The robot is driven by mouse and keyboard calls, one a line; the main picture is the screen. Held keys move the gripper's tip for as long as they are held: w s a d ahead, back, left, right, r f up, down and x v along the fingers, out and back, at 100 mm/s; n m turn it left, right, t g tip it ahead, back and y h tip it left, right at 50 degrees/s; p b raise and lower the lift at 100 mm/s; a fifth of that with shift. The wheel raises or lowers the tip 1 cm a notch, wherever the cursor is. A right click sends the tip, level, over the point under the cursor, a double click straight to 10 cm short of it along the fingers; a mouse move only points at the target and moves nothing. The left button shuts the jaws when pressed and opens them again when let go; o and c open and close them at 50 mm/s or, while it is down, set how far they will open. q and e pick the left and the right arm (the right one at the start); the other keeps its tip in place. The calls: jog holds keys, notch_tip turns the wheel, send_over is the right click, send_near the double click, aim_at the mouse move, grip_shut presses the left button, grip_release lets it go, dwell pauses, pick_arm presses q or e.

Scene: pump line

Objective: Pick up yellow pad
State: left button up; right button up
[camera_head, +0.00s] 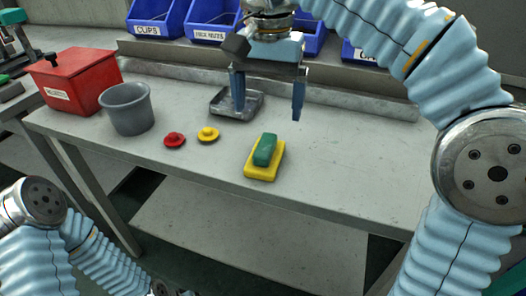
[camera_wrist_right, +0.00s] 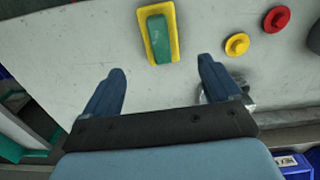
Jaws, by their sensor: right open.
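The yellow pad (camera_head: 263,173) lies flat on the grey table near its front edge, with a green block (camera_head: 265,149) on top of it. In the right wrist view the yellow pad (camera_wrist_right: 174,33) shows as a rim around the green block (camera_wrist_right: 159,40), ahead of and roughly between the fingertips. My right gripper (camera_head: 268,108) is open and empty. It hangs above the table, behind the pad and apart from it. Its two blue fingers also show in the right wrist view (camera_wrist_right: 160,78). My left arm shows at the lower left, but its gripper is not visible.
A red knob (camera_head: 174,140) and a yellow knob (camera_head: 208,135) sit left of the pad. A metal tray (camera_head: 222,113) lies behind, partly hidden by a finger. A grey bucket (camera_head: 128,108) and red box (camera_head: 78,82) stand left. Blue bins (camera_head: 157,22) line the back. Table right of the pad is clear.

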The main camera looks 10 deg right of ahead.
aim_at(266, 142)
notch_tip(266, 142, down, 5)
jog(key=shift+r+b, duration=0.1)
jog(key=shift+b, duration=0.35)
jog(key=shift+a+f+b, duration=0.1)
jog(key=shift+f+b, duration=0.5)
jog(key=shift+f, duration=2.15)
jog(key=c, duration=1.2)
pick_arm(q)
notch_tip(266, 142, down, 3)
jog(key=shift+r, duration=0.1)
pick_arm(e)
jog(key=shift+o, duration=0.2)
jog(key=r, duration=0.3)
jog(key=r+p, duration=0.1)
jog(key=shift+s+a+r, duration=0.2)
jog(key=shift+s+a, duration=0.1)
jog(key=shift+s, duration=0.1)
jog(key=s+r, duration=0.1)
jog(key=s+a+r, duration=0.1)
jog(key=r, duration=0.1)
jog(key=s+a+r+p, duration=0.1)
jog(key=shift+r, duration=0.2)
pick_arm(q)
notch_tip(266, 142, up, 2)
jog(key=shift+r, duration=0.15)
pick_arm(e)
jog(key=s+a+r, duration=0.4)
jog(key=s+a, duration=0.1)
jog(key=s, duration=0.3)
